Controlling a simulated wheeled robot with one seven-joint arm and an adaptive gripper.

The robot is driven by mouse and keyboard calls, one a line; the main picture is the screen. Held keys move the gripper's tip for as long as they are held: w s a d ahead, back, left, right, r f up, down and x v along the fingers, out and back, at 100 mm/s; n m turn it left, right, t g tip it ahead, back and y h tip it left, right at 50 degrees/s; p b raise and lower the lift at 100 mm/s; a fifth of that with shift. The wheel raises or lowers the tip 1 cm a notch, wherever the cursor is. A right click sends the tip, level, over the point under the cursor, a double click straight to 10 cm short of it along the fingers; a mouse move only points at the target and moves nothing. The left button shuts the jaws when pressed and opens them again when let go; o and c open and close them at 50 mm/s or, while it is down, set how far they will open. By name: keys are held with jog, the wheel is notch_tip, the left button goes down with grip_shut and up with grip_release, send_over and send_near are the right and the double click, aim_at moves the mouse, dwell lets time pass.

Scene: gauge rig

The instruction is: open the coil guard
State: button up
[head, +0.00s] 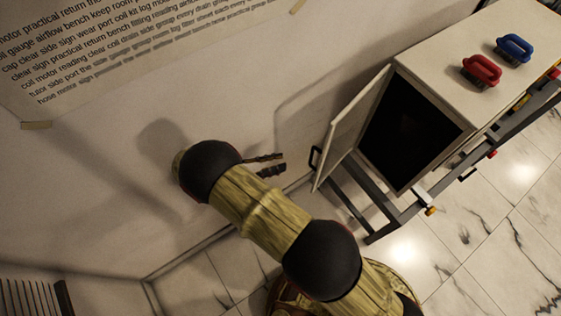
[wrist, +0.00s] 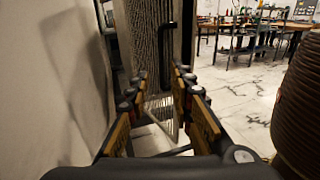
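The coil guard (head: 345,125) is a pale hinged panel on the front of the white box, and it stands swung open, showing the dark inside (head: 408,130). Its black handle (head: 314,158) is on the outer face near the free edge. In the wrist view the guard (wrist: 143,30) shows a mesh-like face, with the handle (wrist: 168,28) beyond the fingertips. My gripper (head: 267,164) is left of the handle, apart from it. In the wrist view my gripper (wrist: 161,80) has its fingers spread with nothing held between them.
The white box (head: 455,55) carries a red handle (head: 481,70) and a blue handle (head: 514,48) on top and rests on a grey frame (head: 380,215). A wall (head: 90,150) is close on the left. Marble floor (head: 490,215) is open at right.

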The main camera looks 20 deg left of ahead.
jog(key=shift+c, duration=1.1)
